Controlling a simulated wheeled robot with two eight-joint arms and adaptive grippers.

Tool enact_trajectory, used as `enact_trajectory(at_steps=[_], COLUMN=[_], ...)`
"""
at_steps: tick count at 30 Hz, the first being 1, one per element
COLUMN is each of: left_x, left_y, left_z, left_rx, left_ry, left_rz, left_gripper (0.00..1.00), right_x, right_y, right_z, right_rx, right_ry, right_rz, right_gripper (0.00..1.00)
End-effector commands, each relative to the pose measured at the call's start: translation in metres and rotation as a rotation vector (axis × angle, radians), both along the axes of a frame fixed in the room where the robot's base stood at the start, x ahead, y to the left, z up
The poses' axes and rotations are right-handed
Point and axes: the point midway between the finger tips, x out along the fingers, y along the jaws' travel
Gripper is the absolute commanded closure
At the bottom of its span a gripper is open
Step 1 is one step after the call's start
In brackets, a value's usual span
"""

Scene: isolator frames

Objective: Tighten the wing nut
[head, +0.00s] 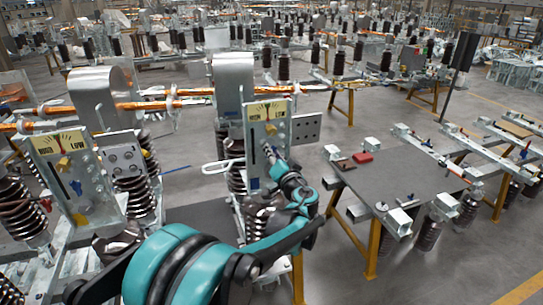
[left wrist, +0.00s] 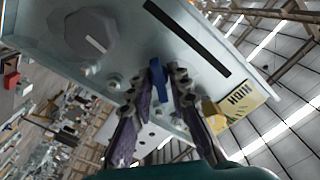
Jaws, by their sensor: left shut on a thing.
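My left gripper (head: 274,163) reaches this panel below the dial. In the left wrist view, its two dark fingers (left wrist: 163,78) close on the blue wing nut (left wrist: 157,83) on the panel face (left wrist: 120,62). The fingers hide part of the nut, and I cannot tell how tight it is. The panel's yellow knob (left wrist: 214,117) is beside the fingers. My right gripper is not in view.
A similar panel (head: 99,207) with its own blue wing nut (head: 76,187) stands at left. Orange-copper bars (head: 140,106) run behind the panels. A grey table (head: 385,180) with a red block (head: 362,157) is at right, with open floor beyond its front edge.

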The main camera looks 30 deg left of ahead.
Motion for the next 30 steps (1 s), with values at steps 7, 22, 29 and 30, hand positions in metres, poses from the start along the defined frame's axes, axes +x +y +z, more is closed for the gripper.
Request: enact_trajectory(at_steps=[7,22,29,30], left_x=[0.001,0.001,0.001,0.001], left_y=[-0.001,-0.001,-0.001,-0.001], left_z=[-0.003,-0.004,-0.005,-0.005], left_rx=[0.151,0.459,0.601,0.625], left_ry=[0.177,0.538,0.704,0.732], left_rz=[-0.001,-0.001,-0.001,-0.001], left_gripper=[1.00,1.00,1.00,1.00], right_x=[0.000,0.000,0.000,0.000], right_y=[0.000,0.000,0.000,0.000], right_z=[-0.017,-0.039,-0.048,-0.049], right_rx=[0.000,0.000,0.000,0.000], right_ry=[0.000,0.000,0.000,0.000], right_rz=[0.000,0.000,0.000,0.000], right_gripper=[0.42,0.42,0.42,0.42])
